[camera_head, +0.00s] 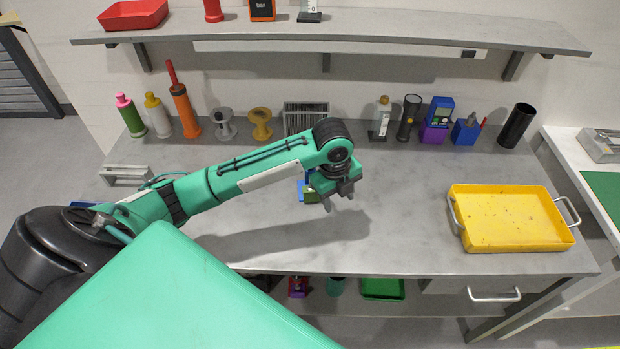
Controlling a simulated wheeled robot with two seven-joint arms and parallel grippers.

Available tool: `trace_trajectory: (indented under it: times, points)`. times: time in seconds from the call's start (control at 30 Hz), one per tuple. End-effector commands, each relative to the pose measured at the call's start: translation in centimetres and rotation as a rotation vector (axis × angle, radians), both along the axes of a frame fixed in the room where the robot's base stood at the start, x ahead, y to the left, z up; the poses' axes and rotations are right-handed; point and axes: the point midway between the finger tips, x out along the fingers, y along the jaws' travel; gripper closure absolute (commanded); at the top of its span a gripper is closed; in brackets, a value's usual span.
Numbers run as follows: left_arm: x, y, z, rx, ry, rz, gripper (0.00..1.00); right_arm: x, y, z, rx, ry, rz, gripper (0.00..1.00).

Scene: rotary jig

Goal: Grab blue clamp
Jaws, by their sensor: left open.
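My left gripper (338,199) hangs over the middle of the workbench (400,230) with its fingers pointing down. It is open, and nothing shows between its fingers. A small blue object (302,191) with a green and yellowish part (312,197) is just left of the fingers, partly hidden by the gripper. It may be the blue clamp, but too little shows to be sure. I cannot tell whether the gripper touches it. My right gripper is not in view.
A yellow tray (457,190) stands at the bench's right. Bottles (158,118), spools (261,122), a grey box (305,107), a flashlight (408,117), blue items (465,131) and a black cylinder (516,126) line the back. A shelf (400,38) hangs above. The bench between gripper and tray is clear.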

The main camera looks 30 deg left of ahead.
Motion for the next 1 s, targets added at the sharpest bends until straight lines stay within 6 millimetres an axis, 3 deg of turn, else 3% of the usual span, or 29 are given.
trace_trajectory:
  times: [0.1, 0.33, 0.57, 0.73, 1.0]
  points:
    - [2.5, 3.2, 2.9, 0.055, 0.013, -0.119, 0.51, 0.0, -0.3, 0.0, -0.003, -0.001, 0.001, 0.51]
    - [5.5, 9.1, 8.5, 0.109, 0.055, -0.306, 0.51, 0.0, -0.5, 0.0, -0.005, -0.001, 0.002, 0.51]
    - [6.5, 12.3, 11.8, 0.113, 0.076, -0.395, 0.51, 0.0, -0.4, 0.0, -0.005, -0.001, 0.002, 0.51]
    - [6.5, 12.6, 11.0, 0.111, 0.083, -0.408, 0.51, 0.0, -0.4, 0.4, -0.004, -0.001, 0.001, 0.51]
    - [6.5, 12.6, 5.8, 0.11, 0.082, -0.406, 0.51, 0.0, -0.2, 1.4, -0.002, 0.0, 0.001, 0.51]
